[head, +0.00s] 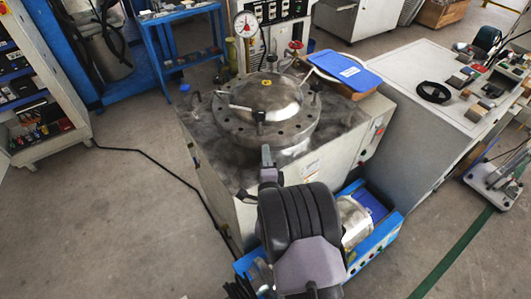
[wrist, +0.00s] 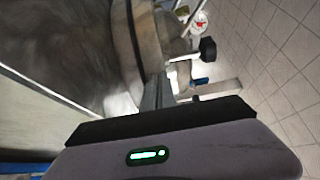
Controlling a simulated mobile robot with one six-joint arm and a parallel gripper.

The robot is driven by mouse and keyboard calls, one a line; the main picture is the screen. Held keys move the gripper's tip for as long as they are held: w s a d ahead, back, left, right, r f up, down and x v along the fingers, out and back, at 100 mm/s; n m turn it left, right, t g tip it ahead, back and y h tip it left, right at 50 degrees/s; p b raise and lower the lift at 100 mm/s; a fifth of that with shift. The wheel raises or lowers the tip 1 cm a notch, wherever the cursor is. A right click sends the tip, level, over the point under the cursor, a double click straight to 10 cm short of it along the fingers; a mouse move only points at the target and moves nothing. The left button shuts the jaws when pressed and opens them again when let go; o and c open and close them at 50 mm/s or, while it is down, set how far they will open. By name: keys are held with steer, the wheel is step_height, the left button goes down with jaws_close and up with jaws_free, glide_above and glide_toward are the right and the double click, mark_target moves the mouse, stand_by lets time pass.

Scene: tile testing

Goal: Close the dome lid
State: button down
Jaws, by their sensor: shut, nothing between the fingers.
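The dome lid (head: 268,97) is a shiny metal dome with a yellow mark on top. It lies over a round metal flange (head: 240,133) with bolt holes, on top of a grey cabinet-like machine. I cannot tell whether it is fully seated. Handle bars with dark knobs stick out around it. My gripper (head: 266,154) is just in front of the flange's near edge, shut and empty. In the wrist view my gripper (wrist: 157,92) points at the flange's side, close to it; contact cannot be told. A black knob (wrist: 207,48) shows to its right.
A pressure gauge (head: 246,24) and a red valve (head: 295,45) stand behind the lid. A blue clipboard (head: 345,70) lies on a box at the back right of the machine. A blue crate (head: 375,240) sits low beside my arm. Open floor lies at left.

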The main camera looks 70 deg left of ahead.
steer(key=shift+x, duration=0.85)
